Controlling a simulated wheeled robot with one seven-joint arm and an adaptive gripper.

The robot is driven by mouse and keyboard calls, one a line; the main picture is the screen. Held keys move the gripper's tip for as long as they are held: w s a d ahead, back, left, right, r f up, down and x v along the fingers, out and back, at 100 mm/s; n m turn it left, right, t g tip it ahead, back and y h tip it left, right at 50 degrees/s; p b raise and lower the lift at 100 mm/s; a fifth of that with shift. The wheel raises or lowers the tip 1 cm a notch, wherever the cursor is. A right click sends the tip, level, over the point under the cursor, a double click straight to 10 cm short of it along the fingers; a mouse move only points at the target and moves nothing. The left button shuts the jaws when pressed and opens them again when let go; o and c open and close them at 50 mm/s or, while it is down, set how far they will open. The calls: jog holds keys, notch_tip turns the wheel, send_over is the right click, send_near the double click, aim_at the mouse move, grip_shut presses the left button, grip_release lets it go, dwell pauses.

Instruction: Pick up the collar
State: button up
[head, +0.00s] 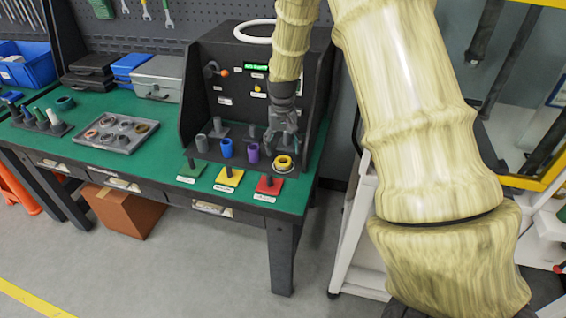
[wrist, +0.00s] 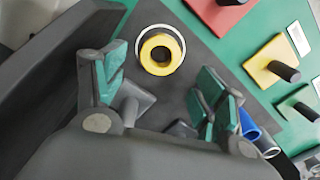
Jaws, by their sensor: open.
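A yellow ring-shaped collar (head: 284,161) sits at the right end of the dark base plate of the test station. In the wrist view the yellow collar (wrist: 148,54) has a dark central hole and a white ring around it. My gripper (head: 281,140) is above the plate, just behind and above the collar in the head view. In the wrist view my gripper (wrist: 158,84) has its two green-padded fingers spread wide with nothing between them. The collar lies beyond the fingertips, apart from them.
A blue cylinder (head: 226,148) and a purple cylinder (head: 253,153) stand on the same plate, with grey posts behind. Green, yellow (head: 229,177) and red (head: 269,186) pads with pegs lie in front. The station's dark panel (head: 228,92) rises behind. A grey parts tray (head: 119,134) stands left.

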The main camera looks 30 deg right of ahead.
aim_at(283, 158)
jog(key=shift+s+a+f+p, duration=0.1)
jog(key=shift+f+p, duration=0.15)
jog(key=shift+f, duration=0.65)
jog(key=shift+s+d+f+p, duration=0.1)
jog(key=shift+f+p, duration=0.1)
jog(key=shift+f, duration=0.65)
jog(key=shift+s+a+f+p, duration=0.1)
jog(key=shift+f+p, duration=0.15)
jog(key=shift+f, duration=0.65)
jog(key=c, duration=1.4)
jog(key=shift+c, duration=0.2)
jog(key=shift+w+r, duration=0.1)
